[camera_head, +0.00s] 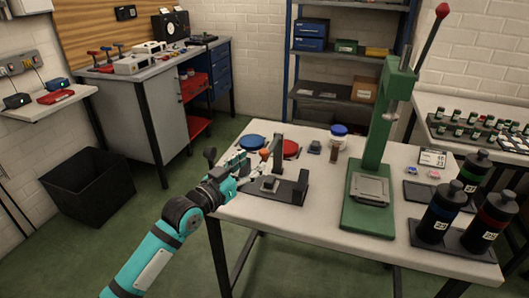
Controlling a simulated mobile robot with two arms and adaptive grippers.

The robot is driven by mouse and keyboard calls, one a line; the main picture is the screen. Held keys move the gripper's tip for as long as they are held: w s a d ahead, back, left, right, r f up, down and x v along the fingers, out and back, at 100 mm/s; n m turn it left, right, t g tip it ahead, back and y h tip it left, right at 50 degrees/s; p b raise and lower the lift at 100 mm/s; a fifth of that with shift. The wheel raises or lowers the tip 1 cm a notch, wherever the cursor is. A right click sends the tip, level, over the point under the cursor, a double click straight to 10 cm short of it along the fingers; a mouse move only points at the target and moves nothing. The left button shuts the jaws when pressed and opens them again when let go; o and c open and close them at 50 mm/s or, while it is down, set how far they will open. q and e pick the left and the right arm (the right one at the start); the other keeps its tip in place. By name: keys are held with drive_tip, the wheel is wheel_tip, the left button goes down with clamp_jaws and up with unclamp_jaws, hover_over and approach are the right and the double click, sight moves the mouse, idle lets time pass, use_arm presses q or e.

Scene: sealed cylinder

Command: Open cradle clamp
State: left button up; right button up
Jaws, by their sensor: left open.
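A dark cradle (291,190) sits on the left part of the white table, with a small grey block on its base and an upright post at its back. A pale lever-like part stands near the post; whether the clamp is open or closed is too small to tell. My left gripper (259,168) is open, just left of the cradle and above the table's left edge. I cannot tell whether its fingers touch the clamp. My right gripper is out of view.
A green press (370,186) with a red-tipped lever stands mid-table. Dark bottles (440,212) stand in a tray at the right. A blue dish (251,142), a red dish (291,148) and a blue-lidded jar (338,135) are at the back. A black bin (88,185) is on the floor.

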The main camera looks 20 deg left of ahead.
sight(264, 150)
use_arm(q)
drive_tip(key=x, duration=0.6)
drive_tip(key=shift+w+d, duration=0.1)
drive_tip(key=shift+w, duration=0.25)
drive_tip(key=shift+f, duration=0.1)
clamp_jaws()
